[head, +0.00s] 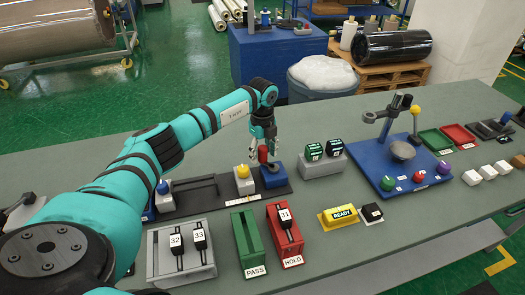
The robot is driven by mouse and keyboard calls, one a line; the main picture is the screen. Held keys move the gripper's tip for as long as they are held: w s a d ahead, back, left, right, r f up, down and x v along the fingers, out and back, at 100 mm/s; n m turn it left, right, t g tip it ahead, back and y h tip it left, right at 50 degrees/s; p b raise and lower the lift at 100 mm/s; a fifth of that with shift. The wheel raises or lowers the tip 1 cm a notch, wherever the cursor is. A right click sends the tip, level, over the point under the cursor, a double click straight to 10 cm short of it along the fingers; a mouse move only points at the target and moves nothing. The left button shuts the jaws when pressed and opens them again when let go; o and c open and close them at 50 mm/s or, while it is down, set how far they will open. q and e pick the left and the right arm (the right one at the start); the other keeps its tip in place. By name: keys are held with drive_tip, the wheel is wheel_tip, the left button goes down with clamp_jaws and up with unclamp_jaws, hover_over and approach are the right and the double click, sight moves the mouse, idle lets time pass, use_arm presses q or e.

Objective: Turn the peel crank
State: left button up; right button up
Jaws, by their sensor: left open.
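My left gripper (263,156) reaches across the bench from the left, fingers pointing down. It is open at a red knob (263,153) above a blue block (272,179) at the right end of a dark rail (207,196). I cannot tell if the fingers touch the knob. No part is clearly marked as the peel crank, so I cannot tell whether this knob belongs to it. A blue-based stand (408,186) at the right carries a grey arm, a bowl and a yellow-ball lever (415,111). My right gripper is not in view.
A yellow-knobbed block (244,182) stands just left of the blue block. Green PASS (247,243) and red HOLD (285,240) trays and a grey rack (180,251) lie in front.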

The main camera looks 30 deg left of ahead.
use_arm(q)
drive_tip(key=shift+f, duration=0.15)
clamp_jaws()
drive_tip(key=shift+w, duration=0.1)
idle(0.3)
